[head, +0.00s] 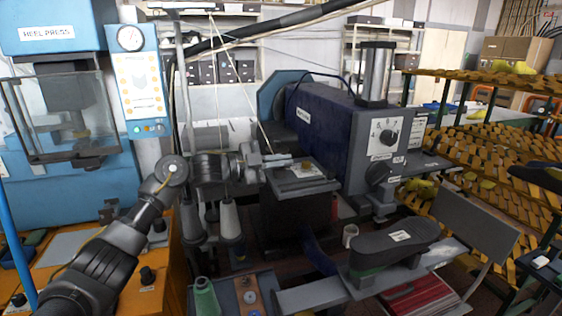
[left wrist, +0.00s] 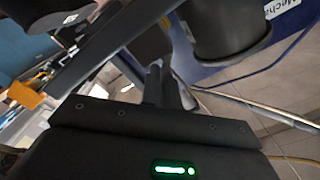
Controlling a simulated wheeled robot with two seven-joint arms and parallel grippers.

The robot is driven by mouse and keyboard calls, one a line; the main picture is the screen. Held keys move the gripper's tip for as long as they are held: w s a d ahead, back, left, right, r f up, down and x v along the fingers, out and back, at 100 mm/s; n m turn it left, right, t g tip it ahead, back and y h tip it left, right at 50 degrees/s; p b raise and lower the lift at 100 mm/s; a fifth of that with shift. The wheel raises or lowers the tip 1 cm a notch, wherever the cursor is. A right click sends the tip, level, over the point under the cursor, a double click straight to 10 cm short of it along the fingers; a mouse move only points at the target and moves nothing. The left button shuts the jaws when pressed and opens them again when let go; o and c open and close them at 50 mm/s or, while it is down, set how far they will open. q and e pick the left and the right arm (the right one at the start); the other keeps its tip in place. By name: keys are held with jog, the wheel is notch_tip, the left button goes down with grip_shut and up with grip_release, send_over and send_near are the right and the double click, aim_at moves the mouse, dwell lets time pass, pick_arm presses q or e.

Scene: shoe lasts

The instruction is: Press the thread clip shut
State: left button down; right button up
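My left gripper (head: 282,160) reaches in from the left, over the spools and in front of the machine's dark work table (head: 318,184). In the left wrist view its two dark fingers (left wrist: 168,88) lie close together with nothing visible between them. I cannot make out the thread clip in either view; it is too small or hidden by the gripper. Pale threads (head: 258,118) run down from above to the area at the gripper. White thread cones (head: 229,218) stand below my left forearm. My right gripper is not in view.
A dark blue machine (head: 325,130) with a dial stands just behind the gripper. A heel press (head: 70,150) stands at the left. A black shoe last (head: 395,248) rests on a grey support at the front right. Racks with yellow lasts (head: 485,150) fill the right side.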

pick_arm(q)
jog(key=m+b, duration=0.1)
jog(key=b, duration=0.1)
jog(key=f+m+b, duration=0.1)
jog(key=b, duration=0.1)
jog(key=shift+s+d+f+m+b, duration=0.1)
jog(key=shift+s+f+m+b, duration=0.15)
jog(key=shift+m+b, duration=0.15)
jog(key=shift+s+r+m+b, duration=0.1)
jog(key=shift+m+b, duration=0.4)
jog(key=shift+m, duration=0.1)
jog(key=shift+r, duration=0.1)
jog(key=c, duration=2.1)
grip_release()
jog(key=o, duration=0.4)
